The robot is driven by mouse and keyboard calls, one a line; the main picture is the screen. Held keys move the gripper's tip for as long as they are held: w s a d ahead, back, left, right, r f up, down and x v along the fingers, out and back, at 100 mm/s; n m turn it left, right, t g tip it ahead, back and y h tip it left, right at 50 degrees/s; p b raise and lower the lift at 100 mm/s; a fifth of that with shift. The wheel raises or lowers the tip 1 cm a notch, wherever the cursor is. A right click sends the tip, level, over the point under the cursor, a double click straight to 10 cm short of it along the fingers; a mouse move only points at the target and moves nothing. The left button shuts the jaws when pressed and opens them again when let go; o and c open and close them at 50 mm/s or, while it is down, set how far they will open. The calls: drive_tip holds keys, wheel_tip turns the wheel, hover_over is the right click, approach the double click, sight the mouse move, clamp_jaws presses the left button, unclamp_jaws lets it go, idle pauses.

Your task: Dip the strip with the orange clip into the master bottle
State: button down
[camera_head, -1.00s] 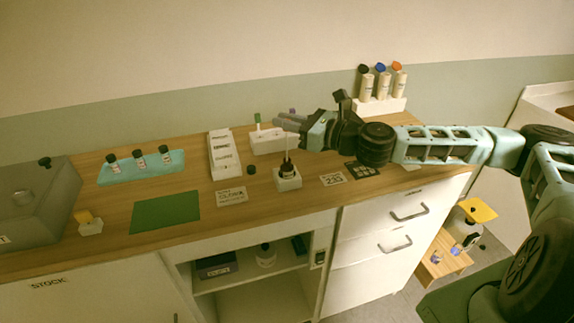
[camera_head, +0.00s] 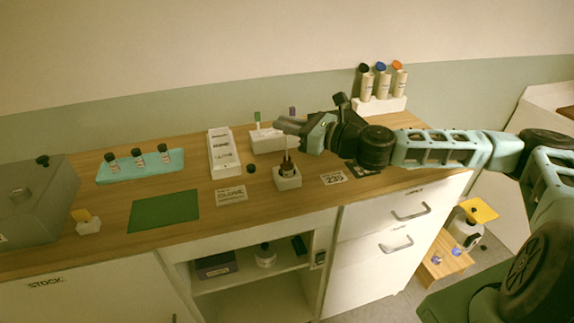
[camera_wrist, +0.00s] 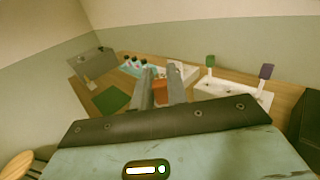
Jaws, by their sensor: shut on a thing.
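My gripper (camera_head: 284,125) is above the dark master bottle (camera_head: 287,169), which stands in a white block (camera_head: 288,182) near the front of the counter. In the wrist view, my gripper (camera_wrist: 161,84) is shut on the orange clip (camera_wrist: 157,88), which shows between the two fingers. A thin strip (camera_head: 287,155) hangs below the gripper in line with the bottle's neck. Its lower end meets the dark neck in the picture; how deep it is inside cannot be told. In the wrist view, the bottle is not clearly seen.
A white holder (camera_head: 268,142) with green-clipped and purple-clipped strips stands close behind. A white tray (camera_head: 223,155) is left of the bottle, a small black cap (camera_head: 251,169) beside it. A green mat (camera_head: 164,211) and a teal rack with vials (camera_head: 140,167) are further left.

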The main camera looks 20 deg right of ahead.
drive_tip(key=shift+f+b, duration=1)
drive_tip(key=shift+f, duration=0.4)
drive_tip(key=shift+r+p, duration=3.55)
drive_tip(key=shift+r, duration=0.7)
